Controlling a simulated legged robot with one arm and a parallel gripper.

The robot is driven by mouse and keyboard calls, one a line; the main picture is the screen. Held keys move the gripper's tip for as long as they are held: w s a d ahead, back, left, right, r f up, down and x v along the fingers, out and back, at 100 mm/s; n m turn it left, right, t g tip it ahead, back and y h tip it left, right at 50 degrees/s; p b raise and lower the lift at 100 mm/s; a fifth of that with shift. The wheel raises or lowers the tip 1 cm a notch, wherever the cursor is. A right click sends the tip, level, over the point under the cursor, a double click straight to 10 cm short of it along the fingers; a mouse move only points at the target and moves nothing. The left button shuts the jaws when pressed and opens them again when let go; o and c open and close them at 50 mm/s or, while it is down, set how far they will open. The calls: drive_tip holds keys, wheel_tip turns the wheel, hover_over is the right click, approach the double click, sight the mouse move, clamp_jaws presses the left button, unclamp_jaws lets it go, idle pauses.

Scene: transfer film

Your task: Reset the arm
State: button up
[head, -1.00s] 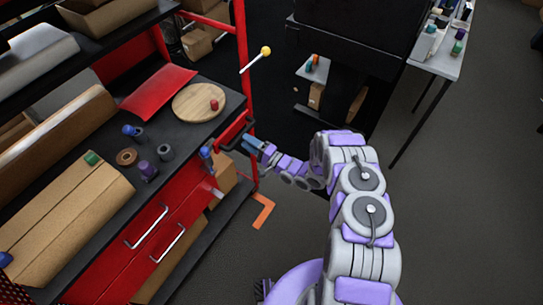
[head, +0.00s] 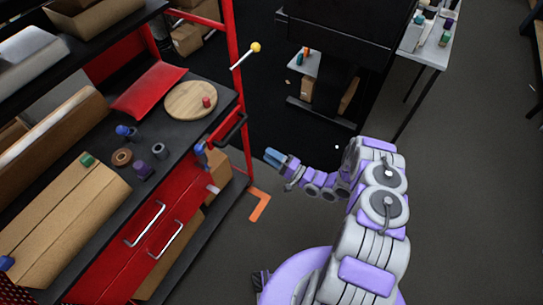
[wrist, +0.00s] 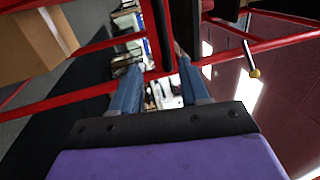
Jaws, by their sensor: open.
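My gripper (head: 272,158) is in the head view, right of the red workbench, in the air over the dark floor. Its blue fingers point left toward the bench's side and touch nothing that I can see. In the wrist view my gripper (wrist: 160,85) shows two blue fingers spread apart with nothing between them. My purple and grey arm reaches from the lower right, bent in the middle.
The red workbench (head: 185,170) stands at left with drawers, a round wooden board (head: 190,99) and small parts on top. Its black side handle (head: 232,130) is near my gripper. A white table (head: 428,45) stands at the back right. Grey floor at right is clear.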

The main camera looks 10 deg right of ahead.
idle(0.3)
